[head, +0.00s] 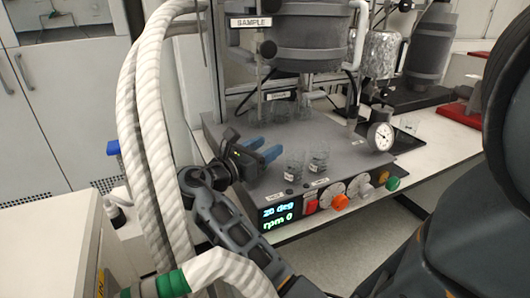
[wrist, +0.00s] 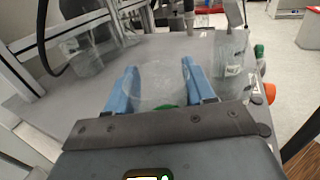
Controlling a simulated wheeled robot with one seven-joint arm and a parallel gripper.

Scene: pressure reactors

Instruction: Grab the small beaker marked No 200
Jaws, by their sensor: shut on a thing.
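My gripper (head: 270,147), with blue fingers, reaches over the grey top of the reactor base at its left side. In the wrist view the fingers (wrist: 158,72) stand on either side of a clear beaker (wrist: 153,88), shut on it. I see no readable marking on this beaker, and it is hard to make out in the head view. Two clear beakers with small white labels, one nearer (head: 295,166) and one farther right (head: 319,155), stand right of the fingers. A labelled beaker (wrist: 232,58) shows at right in the wrist view. The label numbers are too small to read.
More clear glassware (head: 281,108) stands behind, under the dark reactor vessel (head: 308,40) with its SAMPLE sign. A pressure gauge (head: 380,136) is at right. The front panel (head: 325,198) has a display and knobs. White hoses (head: 140,120) hang at left.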

